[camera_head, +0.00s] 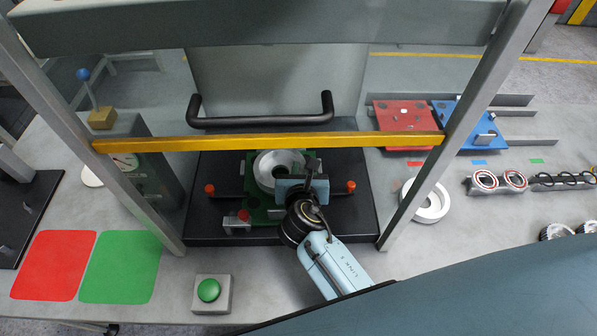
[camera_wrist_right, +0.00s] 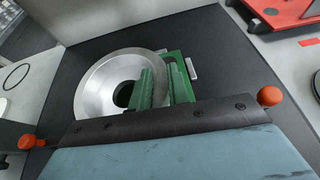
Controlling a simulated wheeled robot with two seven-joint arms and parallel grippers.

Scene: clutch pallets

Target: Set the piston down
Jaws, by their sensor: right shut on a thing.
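The piston (camera_head: 272,167), a silver-white round part with a dark central hole, is over the green pallet (camera_head: 256,213) on the black press base. In the right wrist view the piston (camera_wrist_right: 98,91) is a broad metal disc, and part of the green pallet (camera_wrist_right: 182,80) shows beside it. My right gripper (camera_head: 291,178) is shut on the piston near its hole, reaching in under the yellow bar. I cannot tell whether the piston's underside touches the pallet. The gripper body hides part of both. My left gripper is not in view.
A yellow bar (camera_head: 270,143) and black handle (camera_head: 262,121) cross the press frame. Orange-red knobs (camera_head: 351,186) flank the pallet. A green button box (camera_head: 211,293) stands in front. A white ring (camera_head: 430,212) lies right; red (camera_head: 405,113) and blue pallets (camera_head: 475,120) lie behind it.

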